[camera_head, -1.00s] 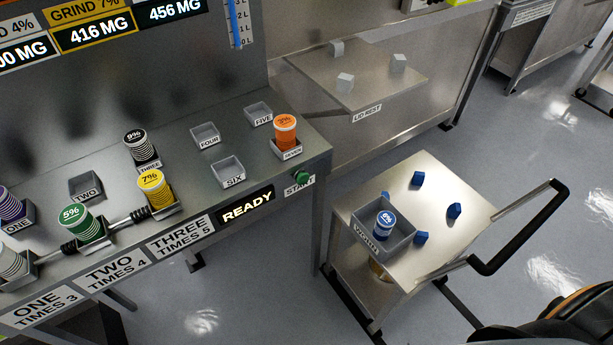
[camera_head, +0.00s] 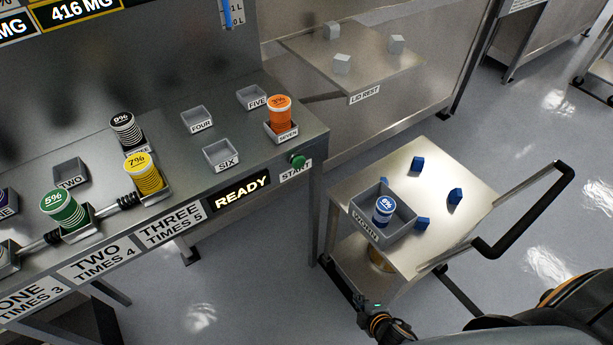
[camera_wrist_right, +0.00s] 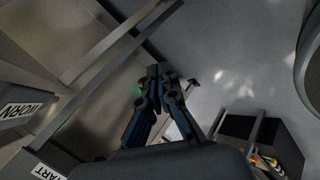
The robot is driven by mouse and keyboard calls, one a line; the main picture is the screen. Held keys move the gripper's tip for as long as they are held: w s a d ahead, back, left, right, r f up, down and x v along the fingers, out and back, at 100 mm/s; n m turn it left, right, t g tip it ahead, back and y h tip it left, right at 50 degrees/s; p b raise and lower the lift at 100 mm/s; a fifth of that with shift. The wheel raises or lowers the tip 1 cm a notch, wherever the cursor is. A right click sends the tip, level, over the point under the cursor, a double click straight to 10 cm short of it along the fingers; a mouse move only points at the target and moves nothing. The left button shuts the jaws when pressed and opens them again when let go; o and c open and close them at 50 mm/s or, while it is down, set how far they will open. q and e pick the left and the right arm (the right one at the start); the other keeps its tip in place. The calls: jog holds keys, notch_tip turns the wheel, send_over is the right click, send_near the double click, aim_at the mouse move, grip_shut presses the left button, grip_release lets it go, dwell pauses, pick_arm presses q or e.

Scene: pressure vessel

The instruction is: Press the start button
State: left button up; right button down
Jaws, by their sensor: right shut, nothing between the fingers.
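The green start button (camera_head: 298,161) sticks out from the front edge of the steel bench, just above the START label (camera_head: 296,171). My right gripper (camera_head: 366,303) shows at the bottom of the head view, in front of the cart and well apart from the button, below and to its right. In the right wrist view its fingers (camera_wrist_right: 161,76) are shut with nothing between them. My left gripper is not in view.
The READY sign (camera_head: 241,190) is lit on the bench front. A steel cart (camera_head: 440,170) with a WORN bin (camera_head: 402,222) and several blue pieces stands right of the bench. Numbered trays and colored canisters stand on the bench. Open floor (camera_head: 265,270) lies between bench and cart.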

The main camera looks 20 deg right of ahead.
jog(key=w+a+r+n+t+y+b, duration=0.1)
jog(key=w+r+n, duration=0.3)
jog(key=r+n, duration=0.4)
jog(key=w+a+r+n+t+y+b, duration=0.1)
jog(key=w+r+n+t+y+b, duration=0.1)
jog(key=r+n, duration=0.6)
jog(key=w+a+r+n+t+y+b, duration=0.2)
jog(key=w+r+n+t, duration=0.3)
jog(key=r, duration=1.2)
jog(key=n+b, duration=0.1)
jog(key=n, duration=0.2)
jog(key=shift+w+r, duration=0.15)
jog(key=shift+w, duration=0.25)
jog(key=shift+a, duration=0.1)
jog(key=p, duration=0.3)
send_near(300, 163)
jog(key=x, duration=0.5)
jog(key=shift+w+a, duration=0.15)
jog(key=shift+w, duration=0.25)
jog(key=shift+w+a+f, duration=0.2)
jog(key=shift+w+f, duration=0.05)
jog(key=shift+w, duration=0.35)
jog(key=shift+w, duration=0.1)
